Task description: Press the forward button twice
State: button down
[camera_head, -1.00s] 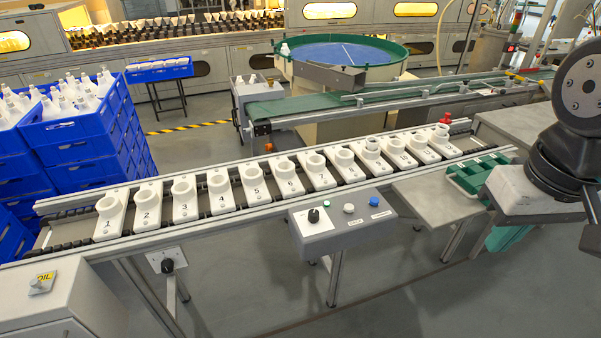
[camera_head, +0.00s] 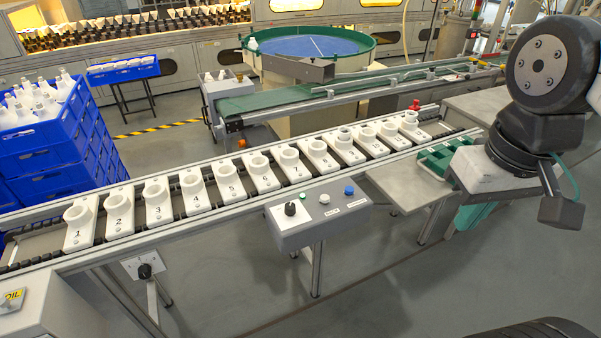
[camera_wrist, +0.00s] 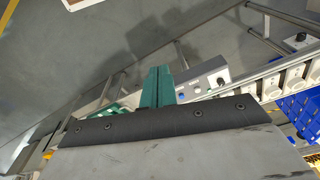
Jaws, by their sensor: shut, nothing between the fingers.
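The grey control box (camera_head: 318,222) sits on the front edge of the conveyor. Its top carries a black knob (camera_head: 290,208), a pale button (camera_head: 324,198) and a blue button (camera_head: 349,190). Their labels are too small to read, so I cannot tell which button is forward. My gripper (camera_head: 470,216) has teal fingers, partly hidden by the wrist, to the right of the box and apart from it. In the wrist view the gripper (camera_wrist: 157,84) is shut and empty, with the box (camera_wrist: 208,78) just beyond and right of the fingers.
The conveyor rail (camera_head: 220,208) holds several numbered white sockets. A green tray (camera_head: 440,158) stands close to my wrist, beside a bare grey shelf (camera_head: 405,187). Blue crates (camera_head: 62,150) are stacked at left. The floor in front of the box is open.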

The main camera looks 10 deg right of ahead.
jog(key=w+d+f+n+t+h, duration=0.1)
jog(key=w+d+f+n, duration=0.2)
jog(key=w, duration=0.5)
jog(key=w+d+f+n+h, duration=0.1)
jog(key=w+d+f+h, duration=0.1)
jog(key=w+d+f, duration=0.35)
jog(key=w+d+f+n+t+h, duration=0.1)
jog(key=w+f, duration=0.4)
jog(key=w, duration=0.5)
jog(key=n+t+y, duration=0.5)
jog(key=n+y, duration=0.4)
jog(key=n, duration=0.1)
send_over(353, 191)
notch_tip(353, 191, down, 3)
jog(key=shift+a+f, duration=0.1)
jog(key=shift+f, duration=0.05)
jog(key=shift+f, duration=4.45)
